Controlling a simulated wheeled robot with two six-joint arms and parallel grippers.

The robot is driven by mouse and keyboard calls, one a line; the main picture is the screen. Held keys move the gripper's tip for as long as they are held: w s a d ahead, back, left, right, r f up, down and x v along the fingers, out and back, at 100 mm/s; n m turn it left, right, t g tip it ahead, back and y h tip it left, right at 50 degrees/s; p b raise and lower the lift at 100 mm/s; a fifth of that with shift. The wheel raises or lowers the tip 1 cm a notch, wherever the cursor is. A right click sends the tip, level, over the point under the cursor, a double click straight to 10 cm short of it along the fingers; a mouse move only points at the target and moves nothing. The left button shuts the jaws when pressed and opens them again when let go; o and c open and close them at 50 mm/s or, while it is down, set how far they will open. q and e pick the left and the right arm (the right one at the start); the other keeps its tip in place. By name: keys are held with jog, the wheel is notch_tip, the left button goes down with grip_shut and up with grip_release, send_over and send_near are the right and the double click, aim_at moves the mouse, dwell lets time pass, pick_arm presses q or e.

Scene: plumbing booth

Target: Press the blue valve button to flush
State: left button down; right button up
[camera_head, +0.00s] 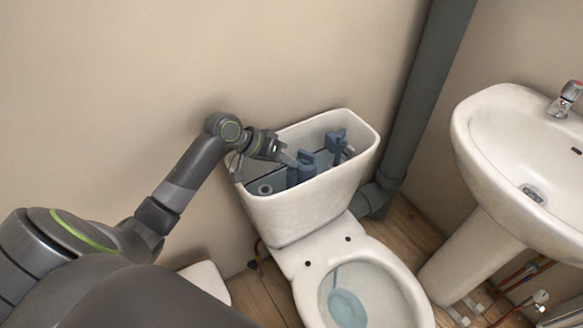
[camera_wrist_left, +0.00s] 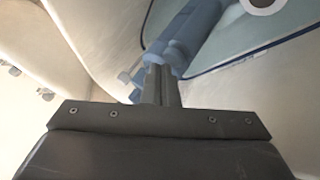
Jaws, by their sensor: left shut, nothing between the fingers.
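The white toilet cistern (camera_head: 318,205) stands open, with no lid over it. Inside it a blue valve (camera_head: 304,166) stands upright near the middle, and a second blue fitting (camera_head: 337,145) stands to its right. My left gripper (camera_head: 292,161) is shut and empty, its tips at the upper left side of the middle blue valve. In the left wrist view the shut fingers (camera_wrist_left: 158,85) overlap the end of a blue valve part (camera_wrist_left: 188,35). I cannot tell whether they touch. The valve's button face is not clearly visible. My right gripper is not in view.
The toilet bowl (camera_head: 400,290) is in front of the cistern, with its seat area open. A thick grey pipe (camera_head: 418,95) runs down the wall to the right. A white sink (camera_head: 515,140) on a pedestal stands at the far right.

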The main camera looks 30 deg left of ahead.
pick_arm(q)
jog(key=shift+f, duration=0.55)
dwell(0.4)
jog(key=shift+s+f+b, duration=0.25)
jog(key=shift+f+b, duration=0.05)
jog(key=shift+f, duration=0.15)
dwell(0.4)
jog(key=shift+w+r+p, duration=0.15)
jog(key=shift+r+p, duration=0.6)
jog(key=shift+p, duration=0.25)
jog(key=shift+r, duration=0.25)
jog(key=shift+r+p, duration=0.2)
jog(key=shift+p, duration=0.15)
notch_tip(320, 180, up, 5)
jog(key=p, duration=0.5)
jog(key=shift+f, duration=0.1)
